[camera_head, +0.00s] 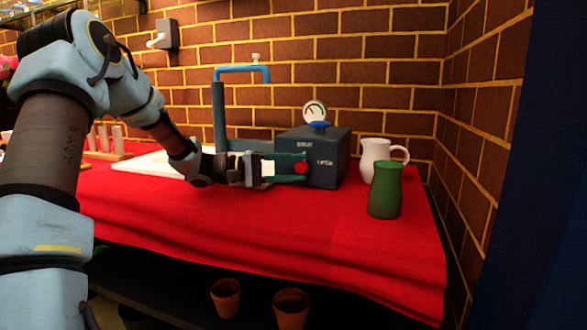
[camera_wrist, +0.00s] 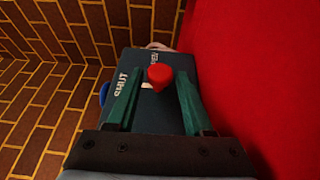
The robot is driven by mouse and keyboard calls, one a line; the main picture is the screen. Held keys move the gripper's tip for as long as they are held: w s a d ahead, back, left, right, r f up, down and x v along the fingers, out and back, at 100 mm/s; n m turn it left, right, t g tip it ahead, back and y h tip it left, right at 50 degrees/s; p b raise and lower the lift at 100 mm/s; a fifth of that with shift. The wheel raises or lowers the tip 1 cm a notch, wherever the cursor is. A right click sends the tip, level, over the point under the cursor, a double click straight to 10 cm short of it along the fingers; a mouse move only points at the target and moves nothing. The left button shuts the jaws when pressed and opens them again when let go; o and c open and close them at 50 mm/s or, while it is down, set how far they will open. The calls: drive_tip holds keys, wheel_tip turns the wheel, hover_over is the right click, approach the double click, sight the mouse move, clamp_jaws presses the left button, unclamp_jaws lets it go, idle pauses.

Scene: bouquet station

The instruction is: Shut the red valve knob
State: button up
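The red valve knob (camera_head: 301,167) is on the front face of a dark blue-grey box (camera_head: 330,172) marked SHUT and OPEN. My gripper (camera_head: 290,168) is at the box's front with its fingers level with the knob. In the wrist view, the red knob (camera_wrist: 160,76) sits between the two green fingers (camera_wrist: 154,108), with a gap showing on both sides. The gripper is open. The word SHUT is to the left of the knob in the wrist view, and the other word is partly hidden behind the knob. A pale mark shows just below the knob.
A round gauge (camera_head: 314,111) and a blue knob (camera_head: 319,126) are on top of the box. A white jug (camera_head: 377,157) and a green pitcher (camera_head: 386,190) stand to its right. The red tablecloth (camera_head: 230,225) is clear in front.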

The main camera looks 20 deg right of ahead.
drive_tip(key=shift+o, duration=1.1)
drive_tip(key=shift+a, duration=0.1)
drive_tip(key=p+v, duration=0.1)
drive_tip(key=v, duration=0.8)
drive_tip(key=shift+w+a, duration=0.35)
drive_tip(key=shift+a, duration=0.4)
